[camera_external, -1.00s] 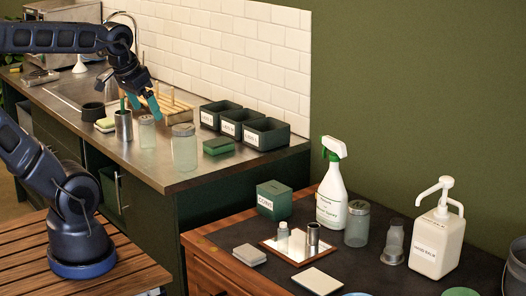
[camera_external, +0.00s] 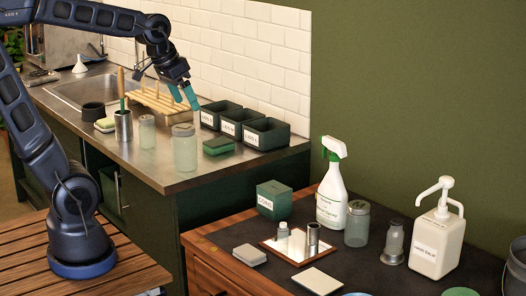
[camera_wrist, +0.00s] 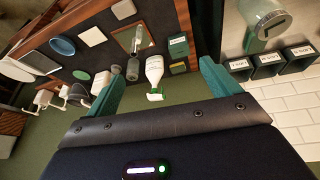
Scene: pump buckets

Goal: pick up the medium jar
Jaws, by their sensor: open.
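Several lidded glass jars are in the external view. A tall jar (camera_external: 185,152) and a smaller jar (camera_external: 147,133) stand on the steel counter. Another jar (camera_external: 356,226), of in-between size, stands on the dark desk beside the spray bottle; it appears small in the wrist view (camera_wrist: 132,70). My gripper (camera_external: 184,97) is open and empty, above the counter near the dark bins, well apart from the desk jar. In the wrist view its teal fingers (camera_wrist: 162,72) are spread wide.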

